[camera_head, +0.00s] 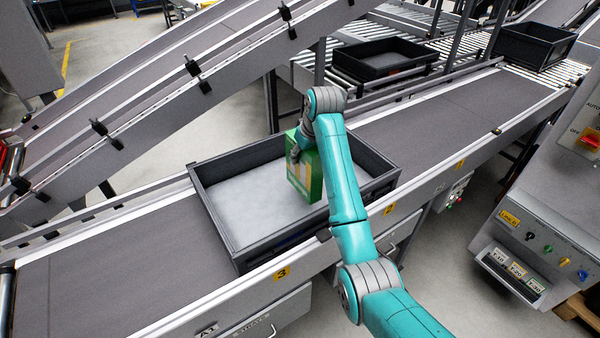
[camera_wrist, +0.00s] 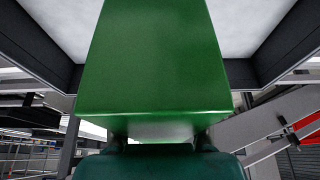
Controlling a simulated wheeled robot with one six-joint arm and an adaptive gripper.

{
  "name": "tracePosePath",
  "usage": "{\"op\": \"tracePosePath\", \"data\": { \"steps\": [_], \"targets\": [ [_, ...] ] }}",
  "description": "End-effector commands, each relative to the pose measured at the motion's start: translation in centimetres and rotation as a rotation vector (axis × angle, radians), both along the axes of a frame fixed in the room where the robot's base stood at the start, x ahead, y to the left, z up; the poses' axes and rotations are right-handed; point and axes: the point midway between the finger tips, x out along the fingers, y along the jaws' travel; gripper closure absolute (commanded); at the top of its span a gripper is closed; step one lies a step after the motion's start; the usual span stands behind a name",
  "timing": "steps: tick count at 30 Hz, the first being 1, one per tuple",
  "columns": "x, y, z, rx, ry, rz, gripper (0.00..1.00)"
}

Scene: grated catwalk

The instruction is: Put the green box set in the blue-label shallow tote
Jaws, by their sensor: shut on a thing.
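The green box set (camera_head: 303,170) is upright in the head view, over the right part of a shallow dark grey tote (camera_head: 215,221) with a light floor. A hint of blue shows on the tote's near wall. I cannot tell whether the box touches the tote's floor. My gripper (camera_head: 297,147) is shut on the upper part of the box, partly hidden by my arm. In the wrist view the green box (camera_wrist: 155,60) fills the middle, and the tote's walls (camera_wrist: 262,62) show on both sides behind it.
The tote stands on a grey conveyor belt (camera_head: 110,264) with raised side rails. A sloping conveyor (camera_head: 200,85) rises behind. A control panel (camera_head: 540,240) stands at right.

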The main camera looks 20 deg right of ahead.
Motion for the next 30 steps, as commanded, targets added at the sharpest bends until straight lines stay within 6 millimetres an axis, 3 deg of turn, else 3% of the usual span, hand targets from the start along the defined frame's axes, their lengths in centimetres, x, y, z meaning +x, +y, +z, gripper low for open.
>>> {"op": "tracePosePath", "data": {
  "steps": [16,27,28,30],
  "targets": [
    [0.0,0.0,-5.4,0.000,-0.001,0.000,1.00],
    [0.0,0.0,-5.8,0.000,-0.003,0.000,1.00],
    [0.0,0.0,-5.8,0.000,-0.001,0.000,0.46],
    [0.0,0.0,-5.8,0.000,-0.001,0.000,0.29]
  ]
}}
